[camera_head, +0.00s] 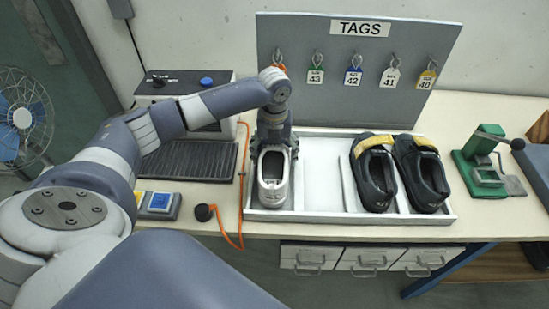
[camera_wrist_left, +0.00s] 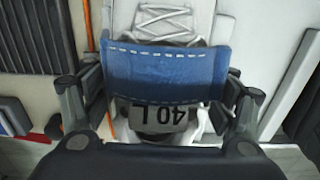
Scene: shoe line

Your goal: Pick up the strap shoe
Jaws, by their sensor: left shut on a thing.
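The strap shoe (camera_head: 272,187) is pale grey-white and stands upright in the left end of the white tray (camera_head: 340,217). My left gripper (camera_head: 274,150) comes down from above onto the far part of the shoe. In the left wrist view its fingers (camera_wrist_left: 158,105) stand on either side of the strap, shut on the shoe. The gripper hides part of the shoe. My right gripper is out of view.
Two black shoes (camera_head: 374,175) with yellow trim stand in the tray's right part; its middle is bare. A tag board (camera_head: 300,85) rises behind. A green press (camera_head: 482,165) stands right; a black ribbed mat (camera_head: 195,162) and orange cable (camera_head: 240,190) lie left.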

